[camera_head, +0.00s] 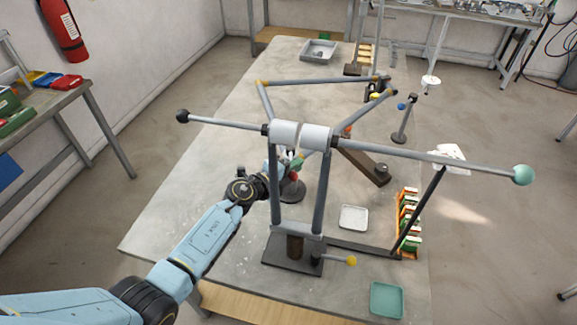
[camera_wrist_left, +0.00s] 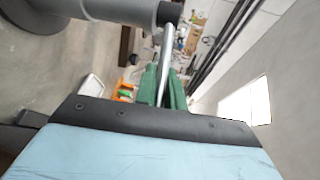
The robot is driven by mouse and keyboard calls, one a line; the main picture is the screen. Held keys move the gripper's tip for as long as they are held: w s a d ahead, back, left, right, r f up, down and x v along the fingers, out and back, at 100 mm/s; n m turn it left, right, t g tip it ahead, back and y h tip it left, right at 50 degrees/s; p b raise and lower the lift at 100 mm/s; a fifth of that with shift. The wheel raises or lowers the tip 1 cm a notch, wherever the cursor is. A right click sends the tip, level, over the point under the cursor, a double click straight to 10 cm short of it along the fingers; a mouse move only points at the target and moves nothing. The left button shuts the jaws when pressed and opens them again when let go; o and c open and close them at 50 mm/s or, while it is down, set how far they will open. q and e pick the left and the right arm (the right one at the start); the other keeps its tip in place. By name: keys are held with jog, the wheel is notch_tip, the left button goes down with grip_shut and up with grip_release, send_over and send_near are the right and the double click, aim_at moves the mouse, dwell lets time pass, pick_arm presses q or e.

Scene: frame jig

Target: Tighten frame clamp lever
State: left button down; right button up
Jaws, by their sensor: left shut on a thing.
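The frame jig stands on the grey table, with two upright grey posts (camera_head: 322,190) and a long horizontal bar (camera_head: 407,153) through pale cylinders (camera_head: 300,135). My left gripper (camera_head: 291,160) reaches in from the left beside the left post and is partly hidden by it. In the left wrist view its green fingers (camera_wrist_left: 163,76) are shut on a slim silver rod, which looks like the clamp lever (camera_wrist_left: 167,42). The lever runs up to a dark collar (camera_wrist_left: 168,13) on a grey tube (camera_wrist_left: 122,8). The lever cannot be made out clearly in the head view. My right gripper is not in view.
A small white tray (camera_head: 353,217), a teal tray (camera_head: 387,300) and an orange rack with green pieces (camera_head: 408,222) are at the right. A dark base (camera_head: 290,255) with a yellow-knobbed rod (camera_head: 350,261) stands in front. The table's left side is clear.

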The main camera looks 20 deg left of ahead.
pick_arm(q)
jog(key=c, duration=1.5)
grip_release()
jog(key=shift+s+d+f, duration=0.15)
jog(key=shift+d+f, duration=0.2)
jog(key=shift+c, duration=0.2)
jog(key=shift+o, duration=0.3)
jog(key=shift+r, duration=0.2)
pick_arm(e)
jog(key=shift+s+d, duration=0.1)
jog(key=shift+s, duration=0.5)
pick_arm(q)
jog(key=shift+a, duration=0.1)
jog(key=shift+a, duration=0.1)
